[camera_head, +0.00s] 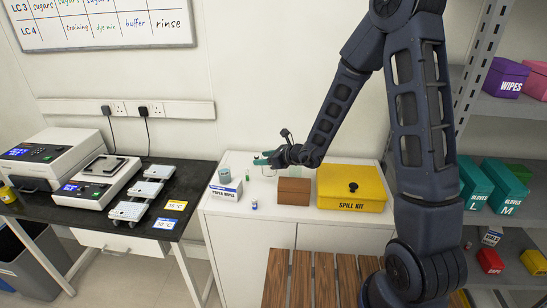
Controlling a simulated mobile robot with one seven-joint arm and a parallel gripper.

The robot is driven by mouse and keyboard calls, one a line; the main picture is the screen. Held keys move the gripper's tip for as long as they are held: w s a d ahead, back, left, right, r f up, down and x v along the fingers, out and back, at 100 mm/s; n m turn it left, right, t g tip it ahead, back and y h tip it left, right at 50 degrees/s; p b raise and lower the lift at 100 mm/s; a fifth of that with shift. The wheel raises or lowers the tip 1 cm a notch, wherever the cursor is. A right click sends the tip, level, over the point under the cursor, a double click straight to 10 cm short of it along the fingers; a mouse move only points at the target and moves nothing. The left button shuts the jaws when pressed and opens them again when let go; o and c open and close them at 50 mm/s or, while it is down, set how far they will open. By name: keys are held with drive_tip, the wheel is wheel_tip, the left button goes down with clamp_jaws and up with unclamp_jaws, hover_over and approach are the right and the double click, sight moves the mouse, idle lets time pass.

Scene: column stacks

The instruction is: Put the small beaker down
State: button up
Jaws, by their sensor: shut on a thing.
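My gripper (264,158) is at the end of my arm, over the back of the white cabinet top. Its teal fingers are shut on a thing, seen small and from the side. A faint clear outline just under the fingers looks like the small beaker (268,171). Its base is close to the cabinet top, and I cannot tell whether it touches. Another beaker (224,174), with a teal tint, stands behind the paper wipes box, left of my gripper.
The white cabinet top (230,213) holds a paper wipes box (226,191), a small green item (247,175), a small vial (254,205), a brown box (294,191) and a yellow spill kit (351,188). Shelves (500,105) stand right.

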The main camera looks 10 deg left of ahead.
drive_tip(key=w, duration=1.9)
drive_tip(key=shift+s+f, duration=0.1)
drive_tip(key=shift+f, duration=3.1)
drive_tip(key=shift+w+f, duration=0.2)
drive_tip(key=shift+f, duration=0.15)
drive_tip(key=o, duration=1)
drive_tip(key=shift+f, duration=0.1)
